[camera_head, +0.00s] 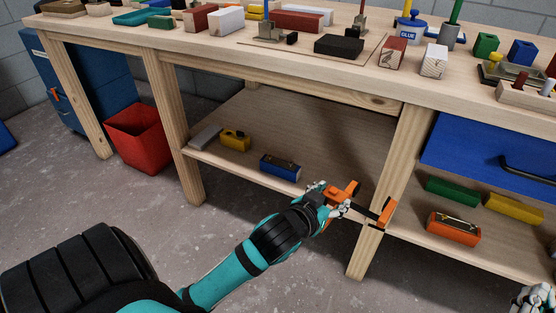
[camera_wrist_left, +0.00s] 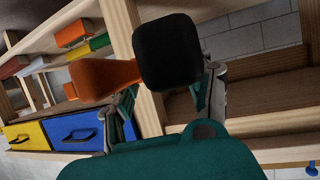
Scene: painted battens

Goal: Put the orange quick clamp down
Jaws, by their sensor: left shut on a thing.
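The orange quick clamp (camera_head: 388,212) is in my left gripper (camera_head: 331,200), in front of the lower shelf near the middle table leg. Its orange body is at the fingers, and its dark bar runs right to an orange jaw in front of the leg. In the left wrist view, the clamp's orange part (camera_wrist_left: 105,76) and a black part lie between the fingers of the left gripper (camera_wrist_left: 168,95). I cannot tell whether the clamp touches the shelf or leg. My right gripper (camera_head: 536,298) shows only partly at the bottom right corner; its fingertips are unclear.
The lower shelf (camera_head: 255,130) has wide bare room behind a blue block (camera_head: 280,165), a yellow block (camera_head: 235,140) and a grey block (camera_head: 205,138). Right of the leg lie green, yellow and orange blocks (camera_head: 454,228) below a blue drawer (camera_head: 490,148). The tabletop is crowded.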

